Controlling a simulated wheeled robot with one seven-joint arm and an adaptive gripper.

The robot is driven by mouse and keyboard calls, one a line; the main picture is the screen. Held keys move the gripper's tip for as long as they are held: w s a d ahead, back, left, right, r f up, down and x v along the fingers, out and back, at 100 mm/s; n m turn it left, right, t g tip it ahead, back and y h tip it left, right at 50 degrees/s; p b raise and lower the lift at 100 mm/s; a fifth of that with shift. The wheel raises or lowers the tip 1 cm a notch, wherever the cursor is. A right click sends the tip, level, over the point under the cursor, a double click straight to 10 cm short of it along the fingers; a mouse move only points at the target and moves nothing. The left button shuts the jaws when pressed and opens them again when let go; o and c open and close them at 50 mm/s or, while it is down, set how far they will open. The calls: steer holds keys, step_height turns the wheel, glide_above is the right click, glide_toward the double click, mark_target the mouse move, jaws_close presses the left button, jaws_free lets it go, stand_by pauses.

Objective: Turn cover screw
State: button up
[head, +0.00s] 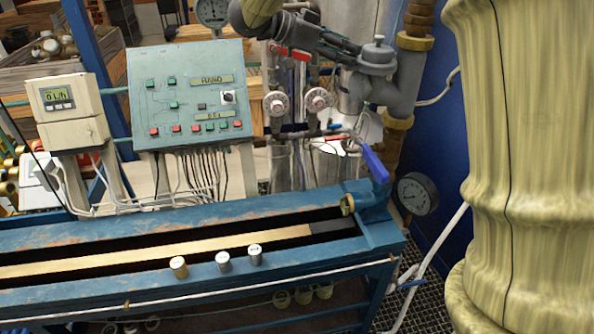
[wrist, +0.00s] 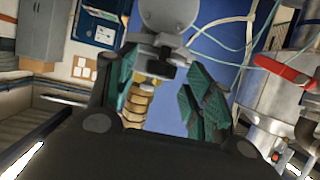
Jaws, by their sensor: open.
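A beige meter box (head: 66,112) with a small lit display reading about "0 L/h" stands at the left in the head view, its lower cover (head: 74,135) in place. I cannot make out a cover screw in either view. My gripper (wrist: 166,96) is open, with its teal finger pads apart, in the wrist view. No object is gripped between them; a ribbed brass fitting (wrist: 138,103) and a blue surface show behind the gap. In the head view my arm reaches in at the top, well right of the meter box, before the pipework.
A green control panel (head: 190,95) stands right of the meter box. A blue-handled valve (head: 375,164), a pressure gauge (head: 417,194) and pipework crowd the right. A red handle (wrist: 299,78) shows in the wrist view.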

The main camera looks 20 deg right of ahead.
steer(key=s+a+r+n+t, duration=0.45)
steer(key=a+n+t, duration=0.2)
steer(key=a, duration=0.25)
steer(key=w+a+f+n+t+y+b, duration=0.1)
steer(key=w+f+n+t+y, duration=0.1)
steer(key=f, duration=1.6)
steer(key=w+a+f+n+t+y+b, duration=0.1)
steer(key=f+n, duration=0.4)
steer(key=f, duration=1.3)
steer(key=shift+w+f+t+y, duration=0.4)
steer(key=shift+w+t+y, duration=0.35)
steer(key=shift+w+y, duration=0.15)
steer(key=shift+a, duration=0.1)
